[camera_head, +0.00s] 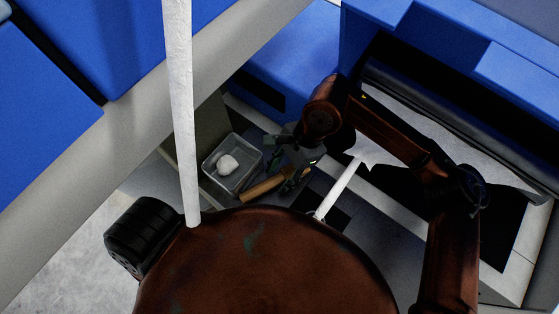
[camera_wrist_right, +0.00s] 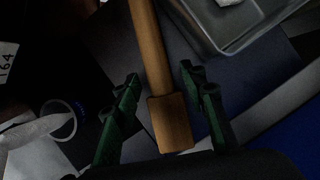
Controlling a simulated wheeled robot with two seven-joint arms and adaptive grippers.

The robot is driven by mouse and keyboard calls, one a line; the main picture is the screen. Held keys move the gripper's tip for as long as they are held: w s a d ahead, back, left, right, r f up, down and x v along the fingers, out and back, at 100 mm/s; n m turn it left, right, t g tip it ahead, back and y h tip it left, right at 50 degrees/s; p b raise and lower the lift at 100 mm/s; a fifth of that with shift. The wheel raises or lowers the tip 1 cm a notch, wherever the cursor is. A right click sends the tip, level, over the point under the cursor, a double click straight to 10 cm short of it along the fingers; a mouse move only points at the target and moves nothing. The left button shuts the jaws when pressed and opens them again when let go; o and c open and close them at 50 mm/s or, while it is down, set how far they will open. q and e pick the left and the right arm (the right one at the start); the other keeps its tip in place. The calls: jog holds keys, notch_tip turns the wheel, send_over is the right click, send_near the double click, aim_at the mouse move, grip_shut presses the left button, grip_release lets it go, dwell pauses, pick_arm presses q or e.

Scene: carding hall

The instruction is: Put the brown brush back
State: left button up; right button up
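The brown brush (camera_head: 262,187) lies on a dark surface in the head view, just below a grey metal tray, its right end partly hidden by my gripper. In the right wrist view the brush (camera_wrist_right: 150,45) shows as a long wooden handle with a wider wooden block at its near end. My right gripper (camera_head: 284,164) is over the right part of the brush. In the wrist view its two green fingers (camera_wrist_right: 160,90) are spread apart, one on each side of the brush, with visible gaps. My left gripper is in neither view.
The grey metal tray (camera_head: 207,175) holds a white lump (camera_head: 228,164). A white strand (camera_head: 340,188) runs right of my gripper, and a tall white strand or pole (camera_head: 180,110) stands at left. Blue machine panels (camera_head: 290,55) rise behind.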

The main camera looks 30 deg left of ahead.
jog(key=shift+r, duration=0.15)
jog(key=shift+w+r, duration=0.15)
jog(key=shift+r, duration=0.2)
jog(key=p+v, duration=0.2)
jog(key=v, duration=0.9)
jog(key=shift+r, duration=0.2)
jog(key=shift+d, duration=0.1)
jog(key=shift+c, duration=0.4)
